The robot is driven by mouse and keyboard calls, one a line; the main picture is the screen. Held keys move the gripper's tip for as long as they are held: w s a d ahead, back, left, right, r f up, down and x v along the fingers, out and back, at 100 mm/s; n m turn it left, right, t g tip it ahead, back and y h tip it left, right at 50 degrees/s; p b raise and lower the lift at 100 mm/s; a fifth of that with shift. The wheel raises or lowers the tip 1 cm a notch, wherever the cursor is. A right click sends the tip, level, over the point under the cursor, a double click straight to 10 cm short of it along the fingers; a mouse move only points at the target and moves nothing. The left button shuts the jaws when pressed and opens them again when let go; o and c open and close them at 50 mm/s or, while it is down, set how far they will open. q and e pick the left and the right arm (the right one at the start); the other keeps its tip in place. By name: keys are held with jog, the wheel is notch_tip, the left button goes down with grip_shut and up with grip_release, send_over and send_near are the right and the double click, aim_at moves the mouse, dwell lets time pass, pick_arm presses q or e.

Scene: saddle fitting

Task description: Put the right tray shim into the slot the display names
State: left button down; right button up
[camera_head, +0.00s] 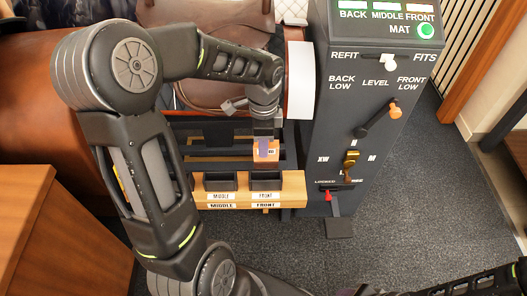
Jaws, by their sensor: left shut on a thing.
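My left gripper (264,136) is shut on a small orange-brown shim (272,146) with a purple patch and a tiny label I cannot read. It holds the shim just beyond the compartment marked FRONT in the picture; its exact height is hard to tell. The wooden tray rail (297,190) has dark compartments, with white labels reading MIDDLE (221,196) and FRONT (265,195). My arm covers the rail's left end. The console display (387,14) shows BACK, MIDDLE and FRONT under light panels, and a green lamp (426,31) beside MAT. My right gripper is not in view.
The grey console (337,130) stands right of the rail, with a REFIT/FITS lever (390,58), a level lever (394,112), a brass XW/W piece (351,160) and a red latch (328,195). A brown saddle (215,95) lies behind. Carpet (430,190) is clear at right.

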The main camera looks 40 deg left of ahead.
aim_at(263, 167)
pick_arm(q)
jog(key=shift+f, duration=0.1)
dwell(0.3)
notch_tip(263, 167, down, 8)
jog(key=b, duration=0.7)
jog(key=shift+f+b, duration=0.1)
jog(key=shift+b, duration=0.25)
jog(key=shift+f+b, duration=0.55)
jog(key=shift+f, duration=0.4)
jog(key=c, duration=1.2)
grip_release()
notch_tip(263, 167, up, 8)
jog(key=shift+f+p, duration=0.1)
jog(key=shift+p, duration=0.95)
